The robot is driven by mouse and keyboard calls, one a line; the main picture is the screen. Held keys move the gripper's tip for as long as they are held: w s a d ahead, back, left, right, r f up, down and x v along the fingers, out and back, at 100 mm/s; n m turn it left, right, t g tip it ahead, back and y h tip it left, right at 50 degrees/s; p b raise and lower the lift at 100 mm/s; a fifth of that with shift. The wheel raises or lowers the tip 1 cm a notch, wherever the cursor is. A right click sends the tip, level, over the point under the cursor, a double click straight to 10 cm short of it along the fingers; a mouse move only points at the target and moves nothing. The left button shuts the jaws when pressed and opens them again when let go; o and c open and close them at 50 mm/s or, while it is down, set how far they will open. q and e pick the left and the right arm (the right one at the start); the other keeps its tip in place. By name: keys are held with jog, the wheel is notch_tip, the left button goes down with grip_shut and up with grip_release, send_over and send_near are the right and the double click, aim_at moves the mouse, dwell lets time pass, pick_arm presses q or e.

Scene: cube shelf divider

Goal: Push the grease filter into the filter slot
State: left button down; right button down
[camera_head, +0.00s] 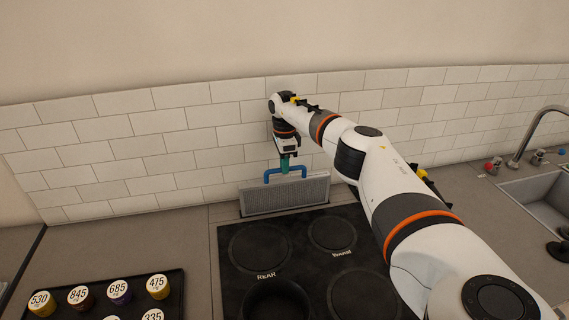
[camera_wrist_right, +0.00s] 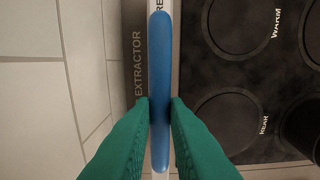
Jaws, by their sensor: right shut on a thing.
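The grease filter (camera_head: 285,196) is a grey mesh panel with a blue handle (camera_head: 285,173) on top. It stands upright behind the black cooktop, at the back of the counter. My right gripper (camera_head: 285,164) has green fingers and is shut on the blue handle. In the right wrist view the green fingertips (camera_wrist_right: 159,104) press on both sides of the blue handle (camera_wrist_right: 160,60), with the filter's pale top edge under it. A dark strip marked EXTRACTOR (camera_wrist_right: 136,60) lies beside the filter. The filter hides the slot opening, so I cannot tell how deep it sits. My left gripper is not in view.
The black cooktop (camera_head: 300,240) with ring markings lies in front of the filter, with a dark pot (camera_head: 275,300) on it. A black tray (camera_head: 172,311) of numbered jars is at the front left. A tiled wall (camera_head: 180,145) stands behind. A sink (camera_head: 540,197) is at the right.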

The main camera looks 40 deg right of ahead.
aim_at(285, 180)
jog(key=shift+f+b, duration=4.85)
jog(key=shift+f, duration=1.15)
jog(key=c, duration=1.3)
grip_release()
jog(key=shift+c, duration=0.2)
notch_tip(285, 180, up, 5)
jog(key=p, duration=0.3)
jog(key=shift+p, duration=0.35)
